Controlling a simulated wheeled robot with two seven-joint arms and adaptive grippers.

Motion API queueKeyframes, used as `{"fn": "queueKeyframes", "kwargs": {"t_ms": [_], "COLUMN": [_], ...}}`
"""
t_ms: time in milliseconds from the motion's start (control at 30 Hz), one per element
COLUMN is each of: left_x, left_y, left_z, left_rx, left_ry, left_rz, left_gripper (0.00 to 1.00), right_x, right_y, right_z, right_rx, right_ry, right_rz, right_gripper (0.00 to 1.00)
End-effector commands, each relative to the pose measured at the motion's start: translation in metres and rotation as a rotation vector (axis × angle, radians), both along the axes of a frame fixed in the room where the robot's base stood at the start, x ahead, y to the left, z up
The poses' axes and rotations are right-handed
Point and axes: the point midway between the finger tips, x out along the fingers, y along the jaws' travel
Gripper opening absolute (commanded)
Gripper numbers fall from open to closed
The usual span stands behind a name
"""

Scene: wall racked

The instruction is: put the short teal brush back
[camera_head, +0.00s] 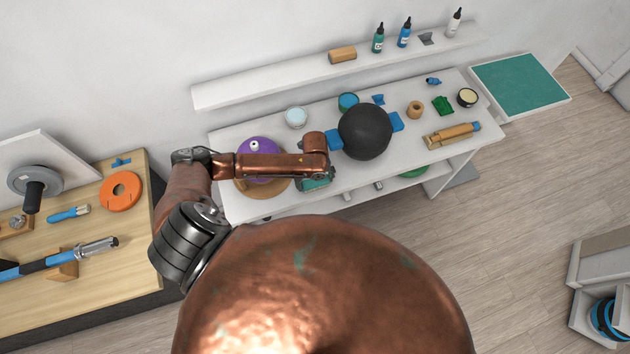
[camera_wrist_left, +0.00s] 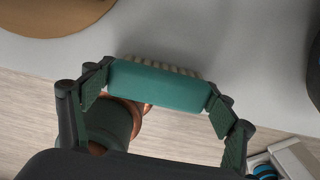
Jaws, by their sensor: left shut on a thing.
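The short teal brush (camera_wrist_left: 158,86) is a teal block with a row of pale bristles along its far side. My left gripper (camera_wrist_left: 160,92) is shut on it, one finger at each end. In the head view the teal block (camera_head: 315,184) shows partly under my left wrist, at the front edge of the white table (camera_head: 352,185). I cannot tell whether it touches the table. My right gripper is not in view.
A purple object (camera_head: 262,160) on a round wooden board (camera_head: 268,187) is close on the left. A wall shelf (camera_head: 270,88) holds several bottles and a wooden block (camera_head: 342,54).

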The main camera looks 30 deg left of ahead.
Motion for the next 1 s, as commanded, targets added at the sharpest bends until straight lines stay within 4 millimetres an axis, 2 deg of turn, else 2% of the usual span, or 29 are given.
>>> {"fn": "queueKeyframes", "kwargs": {"t_ms": [100, 133, 367, 667, 867, 1000], "left_x": [0.000, 0.000, 0.000, 0.000, 0.000, 0.003], "left_y": [0.000, 0.000, 0.000, 0.000, 0.000, 0.000], "left_z": [-0.003, -0.003, -0.002, -0.002, -0.007, 0.025], "left_rx": [0.000, 0.001, 0.000, 0.000, 0.000, -0.001], "left_ry": [0.000, 0.001, 0.000, 0.000, 0.000, -0.006], "left_rz": [0.000, 0.000, 0.000, 0.000, 0.000, -0.001], "left_gripper": [0.60, 0.80, 0.96, 0.97, 0.97, 0.97], "right_x": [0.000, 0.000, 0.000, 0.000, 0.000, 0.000], "right_y": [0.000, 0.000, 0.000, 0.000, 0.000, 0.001], "right_z": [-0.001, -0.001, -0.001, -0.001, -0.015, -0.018], "right_rx": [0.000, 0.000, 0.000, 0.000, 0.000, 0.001], "right_ry": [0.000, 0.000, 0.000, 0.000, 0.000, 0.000], "right_rz": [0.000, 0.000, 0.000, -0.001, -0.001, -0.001], "right_gripper": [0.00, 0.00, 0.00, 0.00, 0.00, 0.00]}}
